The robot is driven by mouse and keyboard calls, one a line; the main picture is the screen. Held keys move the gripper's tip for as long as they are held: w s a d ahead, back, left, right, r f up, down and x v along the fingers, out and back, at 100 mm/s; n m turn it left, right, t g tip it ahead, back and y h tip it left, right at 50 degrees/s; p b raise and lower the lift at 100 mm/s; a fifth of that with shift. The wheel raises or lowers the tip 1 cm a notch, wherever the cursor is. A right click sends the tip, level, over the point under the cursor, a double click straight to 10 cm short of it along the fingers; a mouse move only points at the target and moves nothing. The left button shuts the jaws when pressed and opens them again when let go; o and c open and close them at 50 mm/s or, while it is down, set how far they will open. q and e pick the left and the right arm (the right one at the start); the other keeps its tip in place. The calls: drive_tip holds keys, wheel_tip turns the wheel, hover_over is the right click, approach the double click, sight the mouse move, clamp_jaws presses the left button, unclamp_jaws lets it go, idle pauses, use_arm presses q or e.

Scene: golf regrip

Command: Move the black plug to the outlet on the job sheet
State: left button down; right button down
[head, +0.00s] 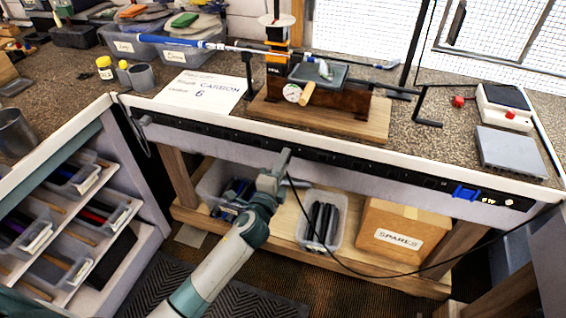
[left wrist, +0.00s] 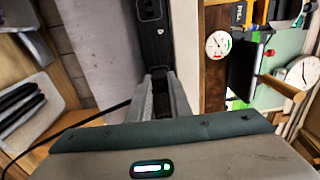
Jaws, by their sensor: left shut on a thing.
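The job sheet (head: 203,91) lies on the bench top; it reads "CARBON" and "6", its smaller print illegible. A long black outlet strip (head: 390,174) runs along the bench's front edge. My left gripper (head: 285,156) is at the strip, left of its middle, and is shut on the black plug (left wrist: 160,100). In the left wrist view the fingers (left wrist: 159,75) point at the strip (left wrist: 152,35). The fingers hide most of the plug, so I cannot tell whether it sits in an outlet. My right gripper is not in view.
The black cord (head: 345,262) hangs from my gripper and runs right. A blue plug (head: 465,192) sits near the strip's right end. Below are a bin of black grips (head: 321,222) and a SPARES box (head: 390,236). A club (head: 180,43) lies across the bench stand.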

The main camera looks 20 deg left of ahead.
use_arm(q)
drive_tip(key=shift+w, duration=0.4)
drive_tip(key=c, duration=1.5)
unclamp_jaws()
drive_tip(key=shift+c, duration=0.2)
